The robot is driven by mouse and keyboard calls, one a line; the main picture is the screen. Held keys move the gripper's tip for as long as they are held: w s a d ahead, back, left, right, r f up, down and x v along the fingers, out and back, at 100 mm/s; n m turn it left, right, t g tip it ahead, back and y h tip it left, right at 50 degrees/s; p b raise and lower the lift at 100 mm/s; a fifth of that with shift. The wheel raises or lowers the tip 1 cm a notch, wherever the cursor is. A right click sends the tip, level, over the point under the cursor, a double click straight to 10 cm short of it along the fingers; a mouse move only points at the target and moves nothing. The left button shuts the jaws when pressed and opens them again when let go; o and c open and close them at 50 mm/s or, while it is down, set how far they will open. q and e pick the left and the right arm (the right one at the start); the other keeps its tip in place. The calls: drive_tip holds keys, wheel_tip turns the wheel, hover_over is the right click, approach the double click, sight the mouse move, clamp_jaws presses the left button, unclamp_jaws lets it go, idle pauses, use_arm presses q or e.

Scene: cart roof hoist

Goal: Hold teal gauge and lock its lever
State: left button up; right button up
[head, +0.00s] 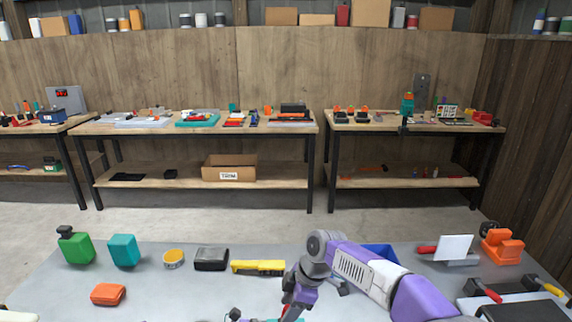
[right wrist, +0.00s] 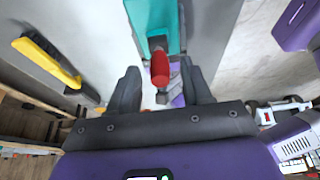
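The teal gauge (right wrist: 152,18) shows at the top middle of the right wrist view as a teal block with a red lever handle (right wrist: 159,68). My right gripper (right wrist: 160,78) is open, with one dark finger on each side of the red handle and visible gaps between. I cannot tell whether the handle is fully between the fingertips or just beyond them. In the head view, my right gripper (head: 290,311) points down at the bottom edge, and only a teal sliver (head: 264,320) shows beside it.
On the grey bench are a green can (head: 76,248), a teal block (head: 123,250), a yellow roll (head: 173,259), a black box (head: 211,259), a yellow tool (head: 258,268) and an orange block (head: 108,294). A white card (head: 453,248) and orange tool (head: 503,246) stand right.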

drive_tip(key=c, duration=0.6)
drive_tip(key=shift+d, duration=0.1)
